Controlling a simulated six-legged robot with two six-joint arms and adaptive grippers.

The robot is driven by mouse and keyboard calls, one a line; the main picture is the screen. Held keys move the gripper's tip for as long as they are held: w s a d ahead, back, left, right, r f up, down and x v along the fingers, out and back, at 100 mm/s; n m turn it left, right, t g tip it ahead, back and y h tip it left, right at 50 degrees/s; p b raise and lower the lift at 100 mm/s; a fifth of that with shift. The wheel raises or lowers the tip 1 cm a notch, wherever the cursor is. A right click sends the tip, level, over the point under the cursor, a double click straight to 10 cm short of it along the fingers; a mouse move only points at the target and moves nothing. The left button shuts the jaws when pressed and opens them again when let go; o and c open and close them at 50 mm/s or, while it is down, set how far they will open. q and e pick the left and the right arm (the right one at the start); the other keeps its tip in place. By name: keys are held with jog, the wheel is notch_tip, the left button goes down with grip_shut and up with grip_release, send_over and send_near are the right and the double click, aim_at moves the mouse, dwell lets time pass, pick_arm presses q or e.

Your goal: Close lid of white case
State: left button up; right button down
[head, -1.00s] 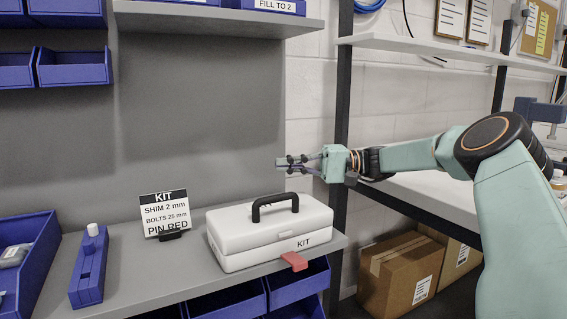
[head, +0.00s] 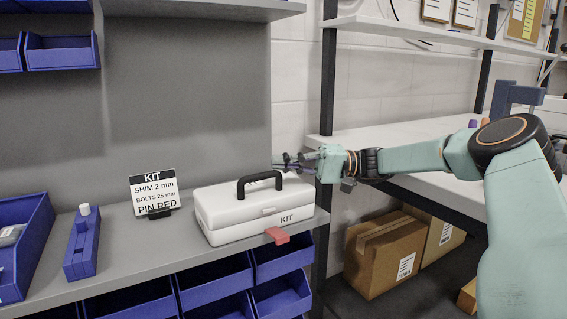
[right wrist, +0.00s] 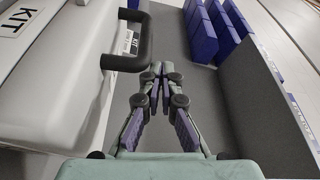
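The white case (head: 235,230) stands on the grey shelf near its right end. Its lid (head: 222,198) lies down on the body, with a seam along the front and a black handle (head: 241,187) on top. My right gripper (head: 279,161) is just behind and above the case's right end, its fingers close together with nothing between them. In the right wrist view the fingertips (right wrist: 159,70) meet beside the case (right wrist: 55,95), near the handle (right wrist: 142,45), apart from it. My left gripper is not in view.
A KIT sign (head: 154,193) and a blue holder (head: 82,245) with a white-topped peg stand left of the case. A red tab (head: 277,236) sits at the case's front by the shelf edge. Blue bins (head: 215,282) hang below. A black rack post (head: 328,110) rises behind my gripper.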

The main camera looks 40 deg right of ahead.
jog(key=shift+s+a+f, duration=0.15)
jog(key=shift+a+f, duration=0.05)
jog(key=shift+f, duration=0.35)
notch_tip(320, 180, up, 11)
jog(key=shift+d, duration=0.15)
dwell(0.3)
